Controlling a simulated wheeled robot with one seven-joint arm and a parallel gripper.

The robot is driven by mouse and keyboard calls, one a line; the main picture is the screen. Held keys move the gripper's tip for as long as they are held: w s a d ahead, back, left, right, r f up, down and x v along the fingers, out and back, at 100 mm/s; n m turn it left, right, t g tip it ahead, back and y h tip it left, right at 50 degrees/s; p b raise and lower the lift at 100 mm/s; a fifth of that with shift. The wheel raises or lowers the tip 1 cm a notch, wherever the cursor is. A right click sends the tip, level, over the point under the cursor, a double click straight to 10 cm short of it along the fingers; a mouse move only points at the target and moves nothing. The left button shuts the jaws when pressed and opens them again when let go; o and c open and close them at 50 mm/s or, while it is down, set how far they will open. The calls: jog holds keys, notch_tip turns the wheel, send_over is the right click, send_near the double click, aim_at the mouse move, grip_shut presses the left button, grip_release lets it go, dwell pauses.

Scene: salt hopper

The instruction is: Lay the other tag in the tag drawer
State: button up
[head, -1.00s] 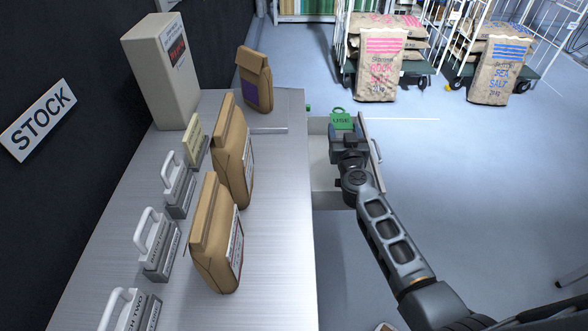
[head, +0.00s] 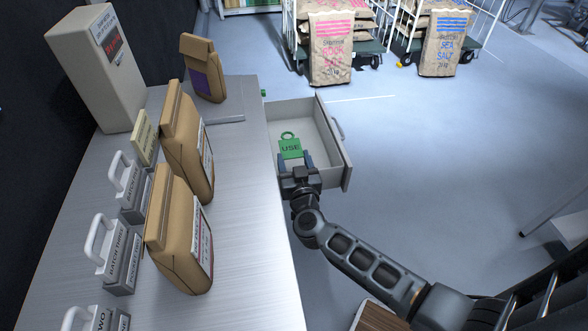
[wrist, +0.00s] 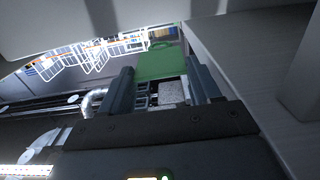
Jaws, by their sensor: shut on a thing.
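The green tag (head: 290,148), marked USE with a ring at its top, is held at the tips of my gripper (head: 297,163). The tag also shows between the two fingers in the wrist view (wrist: 158,63). My gripper is shut on its lower edge. The tag drawer (head: 330,145) stands pulled out from the counter's right side, pale inside, with a handle on its outer front. Tag and gripper are over or within the drawer's near part. I cannot tell whether the tag touches the drawer floor. I see no other tag inside.
The metal counter (head: 235,245) on the left bears brown paper bags (head: 185,235), white-handled grey blocks (head: 120,255) and a beige box (head: 105,75). Trolleys with a pink-marked salt sack (head: 330,50) and a blue-marked one (head: 442,45) stand behind. The floor right of the drawer is clear.

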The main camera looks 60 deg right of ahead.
jog(key=shift+f+b, duration=0.35)
jog(key=shift+f, duration=1)
jog(key=shift+f, duration=0.3)
jog(key=shift+f, duration=0.3)
jog(key=o, duration=0.7)
jog(key=shift+o, duration=0.2)
jog(key=r+v, duration=0.1)
jog(key=v, duration=1.1)
jog(key=shift+p, duration=0.4)
